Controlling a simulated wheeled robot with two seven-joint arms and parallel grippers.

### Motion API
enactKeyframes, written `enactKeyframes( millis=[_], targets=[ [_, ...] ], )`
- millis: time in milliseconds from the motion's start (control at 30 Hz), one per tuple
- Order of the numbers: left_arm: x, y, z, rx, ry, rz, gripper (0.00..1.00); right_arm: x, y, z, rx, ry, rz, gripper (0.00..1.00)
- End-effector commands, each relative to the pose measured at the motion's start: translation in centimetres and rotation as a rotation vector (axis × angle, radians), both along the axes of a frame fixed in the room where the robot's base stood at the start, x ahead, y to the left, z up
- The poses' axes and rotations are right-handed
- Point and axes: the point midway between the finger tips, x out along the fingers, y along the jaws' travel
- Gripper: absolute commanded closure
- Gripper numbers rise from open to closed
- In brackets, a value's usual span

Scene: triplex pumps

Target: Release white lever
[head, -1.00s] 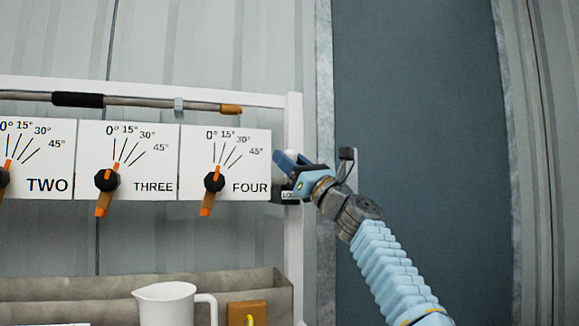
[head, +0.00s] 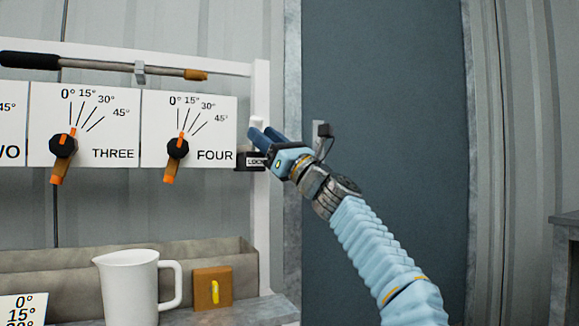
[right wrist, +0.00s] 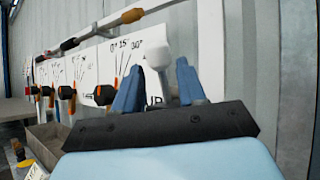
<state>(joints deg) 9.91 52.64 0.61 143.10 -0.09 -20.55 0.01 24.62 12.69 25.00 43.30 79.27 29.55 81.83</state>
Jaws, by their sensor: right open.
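The white lever (head: 257,124) stands up at the white frame's right post, above a black base with a label that reads like LOCK (head: 256,161). In the right wrist view the lever's rounded white head (right wrist: 158,57) shows between the two blue fingers. My right gripper (head: 262,136) is open around the lever; whether a finger touches it I cannot tell. The gripper also fills the lower right wrist view (right wrist: 157,85). The lever's lower part is mostly hidden by the fingers and the gripper body. My left gripper is not in view.
Dial panels THREE (head: 85,125) and FOUR (head: 189,130), with orange-tipped knobs, hang left of the lever. A bar (head: 110,65) runs above them. A white pitcher (head: 128,285) and a brown block (head: 212,288) with a yellow piece stand below. A dark door (head: 385,150) is at right.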

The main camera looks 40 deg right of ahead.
Motion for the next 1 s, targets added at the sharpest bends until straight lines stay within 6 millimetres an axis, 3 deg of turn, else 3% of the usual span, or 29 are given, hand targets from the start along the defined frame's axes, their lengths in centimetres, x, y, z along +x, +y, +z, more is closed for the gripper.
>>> enactKeyframes(
  millis=[500, 1000],
  targets=[
    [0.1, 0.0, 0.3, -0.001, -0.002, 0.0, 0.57, -6.8, -2.0, -5.0, -0.001, 0.001, -0.007, 0.6],
    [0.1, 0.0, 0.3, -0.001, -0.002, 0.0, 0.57, -7.7, -2.4, -5.8, 0.001, -0.002, -0.004, 0.6]
  ],
)
